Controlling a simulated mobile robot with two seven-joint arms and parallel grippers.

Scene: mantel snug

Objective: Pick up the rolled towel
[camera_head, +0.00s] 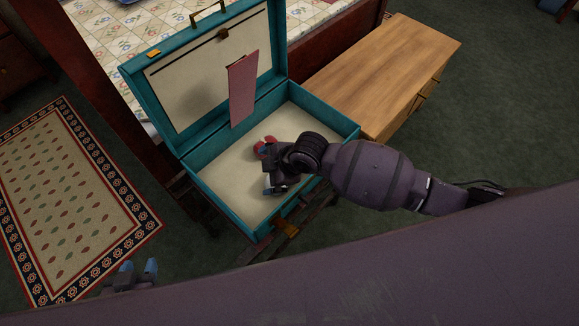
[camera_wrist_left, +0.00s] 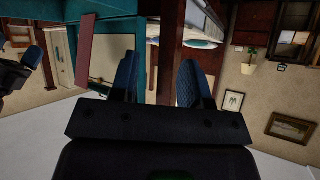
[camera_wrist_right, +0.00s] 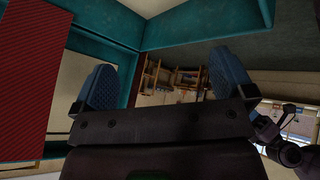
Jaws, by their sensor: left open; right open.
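In the head view an open teal suitcase (camera_head: 195,160) with a cream lining lies with its lid raised. A small red object (camera_head: 262,147), perhaps the rolled towel, lies on the suitcase floor, partly hidden by my right gripper (camera_head: 267,169). That gripper is open over the suitcase, one fingertip close to the red object; touching or apart I cannot tell. The right wrist view shows its spread fingers (camera_wrist_right: 163,80) with nothing seen between them. My left gripper (camera_head: 138,274) is open and empty, well left of the suitcase and low in the picture.
A flat pink-red strip (camera_head: 242,88) stands against the suitcase lid. A wooden cabinet (camera_head: 385,70) is right of the suitcase; a bed with a floral quilt (camera_head: 150,25) is behind. A patterned rug (camera_head: 65,195) lies at left. Green carpet (camera_head: 500,120) at right is clear.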

